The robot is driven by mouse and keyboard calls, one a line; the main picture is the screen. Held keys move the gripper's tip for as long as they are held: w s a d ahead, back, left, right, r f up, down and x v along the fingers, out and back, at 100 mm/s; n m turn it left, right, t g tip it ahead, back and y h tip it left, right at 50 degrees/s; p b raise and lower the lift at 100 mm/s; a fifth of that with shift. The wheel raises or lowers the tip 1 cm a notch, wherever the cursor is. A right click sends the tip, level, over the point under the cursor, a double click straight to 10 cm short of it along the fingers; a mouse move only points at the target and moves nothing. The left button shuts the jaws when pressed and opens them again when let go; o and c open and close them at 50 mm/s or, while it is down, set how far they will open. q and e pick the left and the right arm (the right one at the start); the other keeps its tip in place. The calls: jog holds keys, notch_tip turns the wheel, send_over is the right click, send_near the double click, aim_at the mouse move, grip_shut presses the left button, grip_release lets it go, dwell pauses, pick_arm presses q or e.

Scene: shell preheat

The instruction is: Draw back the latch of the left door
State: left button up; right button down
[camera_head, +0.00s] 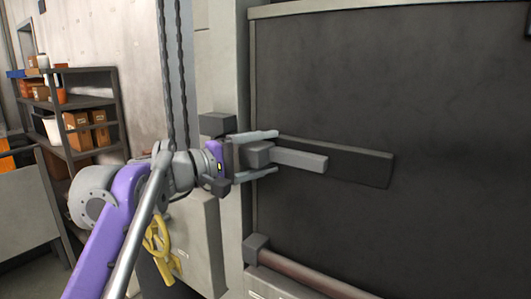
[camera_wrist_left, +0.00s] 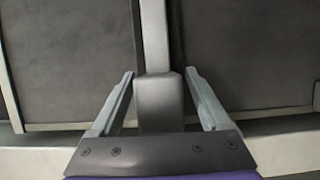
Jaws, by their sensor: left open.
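The dark left door (camera_head: 440,100) fills the right of the head view. Its latch (camera_head: 300,160) is a light grey bar with a block at its left end, in front of a dark plate (camera_head: 365,165) on the door. My left gripper (camera_head: 277,153) is open, with one finger above and one below the latch's block. In the left wrist view the block (camera_wrist_left: 158,100) lies between the two spread fingers (camera_wrist_left: 163,75), with a gap visible on each side. The bar runs away from the block between dark panels. My right gripper is not in view.
A brownish rail (camera_head: 305,275) runs along the door's lower edge. A yellow handwheel (camera_head: 158,245) on a grey box (camera_head: 200,240) is below my left arm. A shelf with boxes (camera_head: 75,125) stands at the far left.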

pick_arm(q)
grip_shut()
dwell(0.5)
dwell(1.0)
